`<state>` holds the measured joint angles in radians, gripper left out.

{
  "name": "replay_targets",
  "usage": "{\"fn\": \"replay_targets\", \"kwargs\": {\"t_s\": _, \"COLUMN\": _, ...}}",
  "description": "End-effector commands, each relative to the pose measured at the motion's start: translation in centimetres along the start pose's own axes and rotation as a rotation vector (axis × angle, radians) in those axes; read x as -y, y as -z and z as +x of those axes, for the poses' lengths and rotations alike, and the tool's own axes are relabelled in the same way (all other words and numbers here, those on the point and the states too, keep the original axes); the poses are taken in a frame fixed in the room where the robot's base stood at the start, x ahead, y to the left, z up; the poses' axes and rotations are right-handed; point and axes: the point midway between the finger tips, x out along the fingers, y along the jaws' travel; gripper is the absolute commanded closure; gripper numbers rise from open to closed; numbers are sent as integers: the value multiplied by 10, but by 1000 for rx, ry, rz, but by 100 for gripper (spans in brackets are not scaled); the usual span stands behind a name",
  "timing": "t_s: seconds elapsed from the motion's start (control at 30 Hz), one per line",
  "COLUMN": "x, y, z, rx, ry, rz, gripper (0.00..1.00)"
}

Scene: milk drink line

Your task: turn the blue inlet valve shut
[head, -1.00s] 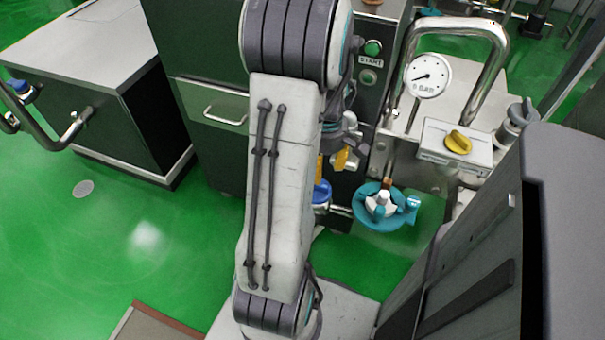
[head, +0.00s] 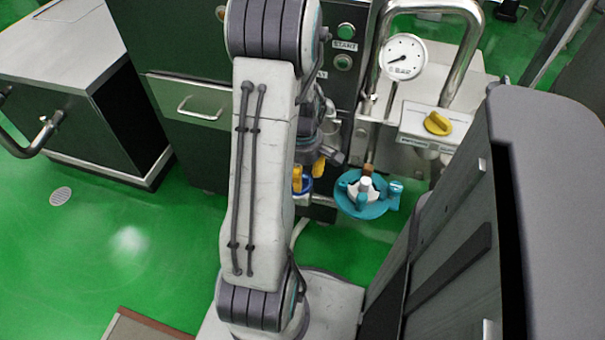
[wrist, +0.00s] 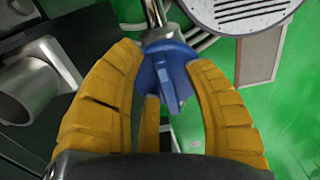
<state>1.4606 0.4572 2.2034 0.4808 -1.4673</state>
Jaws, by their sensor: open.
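The blue inlet valve (wrist: 163,72) has a raised grip bar and shows in the upper middle of the wrist view, on a metal pipe. In the head view, the blue valve (head: 307,186) is low beside the dark machine, partly hidden by my arm and a finger. My gripper (wrist: 166,60) has yellow fingers spread on both sides of the valve, with a third finger below it. It is open, and I cannot tell whether any finger touches the valve. My gripper (head: 308,172) also shows in the head view, just above the valve.
A teal valve (head: 378,208) sits close to the right. A yellow knob (head: 437,123) and a pressure gauge (head: 403,56) are farther up right. A grey drum-like cover (wrist: 238,12) is at the wrist view's top right. Green floor (head: 140,235) is free at left.

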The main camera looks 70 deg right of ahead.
Motion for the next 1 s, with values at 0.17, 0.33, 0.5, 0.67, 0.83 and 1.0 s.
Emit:
{"fn": "replay_targets", "kwargs": {"t_s": 0.17, "x": 0, "y": 0, "z": 1, "rx": 0, "ry": 0, "rz": 0, "gripper": 54}}
{"fn": "replay_targets", "kwargs": {"t_s": 0.33, "x": 0, "y": 0, "z": 0, "rx": 0, "ry": 0, "rz": 0, "gripper": 58}}
{"fn": "replay_targets", "kwargs": {"t_s": 0.5, "x": 0, "y": 0, "z": 0, "rx": 0, "ry": 0, "rz": 0, "gripper": 73}}
{"fn": "replay_targets", "kwargs": {"t_s": 0.67, "x": 0, "y": 0, "z": 0, "rx": 0, "ry": 0, "rz": 0, "gripper": 87}}
{"fn": "replay_targets", "kwargs": {"t_s": 0.83, "x": 0, "y": 0, "z": 0, "rx": 0, "ry": 0, "rz": 0, "gripper": 100}}
{"fn": "replay_targets", "kwargs": {"t_s": 1.0, "x": 0, "y": 0, "z": 0, "rx": 0, "ry": 0, "rz": 1, "gripper": 100}}
